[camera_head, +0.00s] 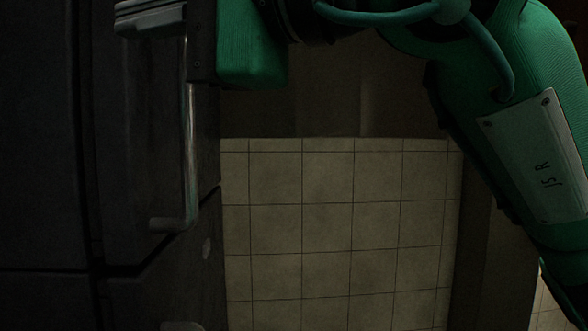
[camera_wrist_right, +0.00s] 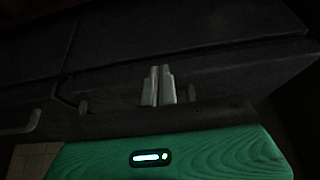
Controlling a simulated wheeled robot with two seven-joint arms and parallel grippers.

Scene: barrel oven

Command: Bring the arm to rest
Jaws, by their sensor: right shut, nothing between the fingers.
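My right arm (camera_head: 535,130), green with a dark wrist, comes in from the right and reaches across the top of the head view. Its gripper (camera_head: 150,18) points left in front of the dark oven front, at the upper end of a vertical metal handle (camera_head: 190,150). In the right wrist view the two grey fingers (camera_wrist_right: 158,86) are together, with nothing between them. They are over the dark front; I cannot tell whether they touch it or the handle. My left gripper is not in view.
The dark oven front (camera_head: 45,140) fills the left side, with seams between its panels. A tiled surface (camera_head: 330,230) lies in the middle, with nothing on it. In the right wrist view a pale handle-like bar (camera_wrist_right: 35,121) shows at the left. The scene is dim.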

